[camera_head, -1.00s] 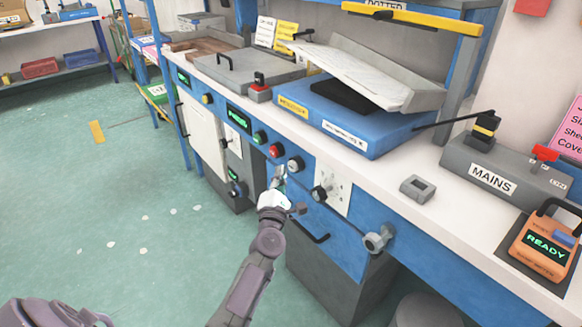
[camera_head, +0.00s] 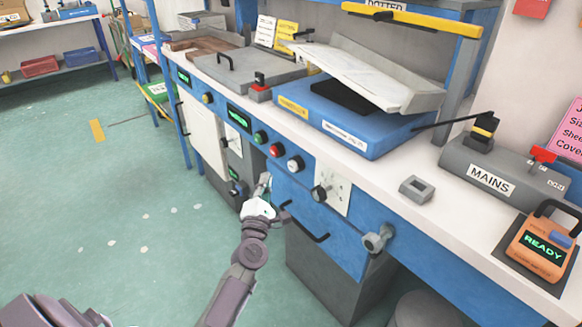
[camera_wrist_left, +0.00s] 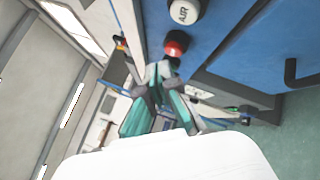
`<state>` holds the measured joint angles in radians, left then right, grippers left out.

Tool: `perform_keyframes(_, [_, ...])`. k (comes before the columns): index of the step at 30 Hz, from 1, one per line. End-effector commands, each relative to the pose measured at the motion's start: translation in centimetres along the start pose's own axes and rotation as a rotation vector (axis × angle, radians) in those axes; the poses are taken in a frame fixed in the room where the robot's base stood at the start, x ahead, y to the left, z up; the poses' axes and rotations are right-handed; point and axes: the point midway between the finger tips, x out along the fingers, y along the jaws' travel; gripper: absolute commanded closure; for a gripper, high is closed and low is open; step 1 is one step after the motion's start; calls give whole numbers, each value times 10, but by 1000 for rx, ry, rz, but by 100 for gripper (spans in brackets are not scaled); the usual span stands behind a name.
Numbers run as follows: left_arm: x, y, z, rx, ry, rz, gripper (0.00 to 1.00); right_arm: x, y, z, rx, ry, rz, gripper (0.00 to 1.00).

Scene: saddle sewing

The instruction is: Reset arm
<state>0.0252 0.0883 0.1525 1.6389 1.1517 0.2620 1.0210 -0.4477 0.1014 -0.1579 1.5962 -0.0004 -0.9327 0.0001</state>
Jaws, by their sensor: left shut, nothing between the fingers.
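My left gripper (camera_head: 264,184) is shut and empty in front of the blue bench panel (camera_head: 315,215), below the row of knobs. The left arm comes up from the bottom of the head view. In the left wrist view the gripper (camera_wrist_left: 160,75) shows with its fingers together, just below a red knob (camera_wrist_left: 176,42). A white knob marked AIR (camera_wrist_left: 183,11) is above that. I cannot tell the exact gap between fingertips and panel. My right gripper is not in view.
Black drawer handles (camera_head: 305,225) and a round grey valve (camera_head: 378,238) stick out of the bench front. The bench top (camera_head: 385,185) carries a blue press base (camera_head: 350,120), a MAINS box (camera_head: 495,172) and an orange READY device (camera_head: 540,248).

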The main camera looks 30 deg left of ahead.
Motion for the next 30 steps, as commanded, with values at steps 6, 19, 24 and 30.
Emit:
perform_keyframes(6, [0, 0, 0, 0, 0, 0, 100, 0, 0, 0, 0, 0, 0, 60])
perform_keyframes(19, [-51, -87, 17, 407, -181, -274, 100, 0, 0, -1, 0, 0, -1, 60])
perform_keyframes(24, [-140, -181, 10, 874, -449, -587, 100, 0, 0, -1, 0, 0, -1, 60])
perform_keyframes(30, [-264, -254, -29, 1337, -812, -915, 100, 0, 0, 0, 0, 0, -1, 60])
